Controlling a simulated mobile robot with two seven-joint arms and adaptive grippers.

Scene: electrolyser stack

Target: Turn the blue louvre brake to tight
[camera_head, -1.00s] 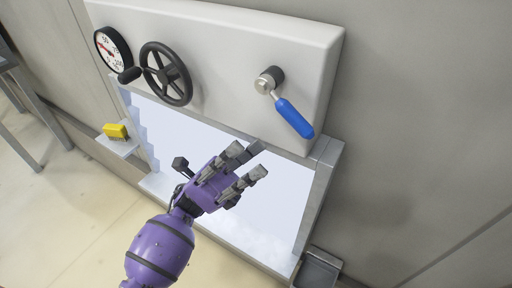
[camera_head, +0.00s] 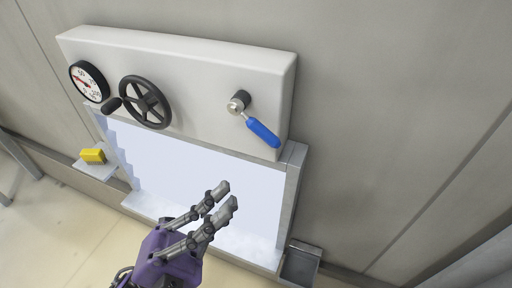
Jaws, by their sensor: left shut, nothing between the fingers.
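The blue louvre brake is a lever with a blue handle (camera_head: 262,132) on a metal pivot (camera_head: 238,103) at the right of a white panel. Its handle slants down and to the right from the pivot, its tip near the panel's lower edge. No tight marking is readable. My left gripper (camera_head: 228,195) is purple with grey fingers. It is shut and empty, below the lever in the picture, in front of the pale window opening. It is apart from the handle. My right gripper is not in view.
The white panel (camera_head: 190,65) also carries a black handwheel (camera_head: 146,102) with a crank knob and a round gauge (camera_head: 88,82). A yellow block (camera_head: 93,156) sits on a small ledge at left. A grey tray (camera_head: 300,266) is at lower right. The wall right of the panel is bare.

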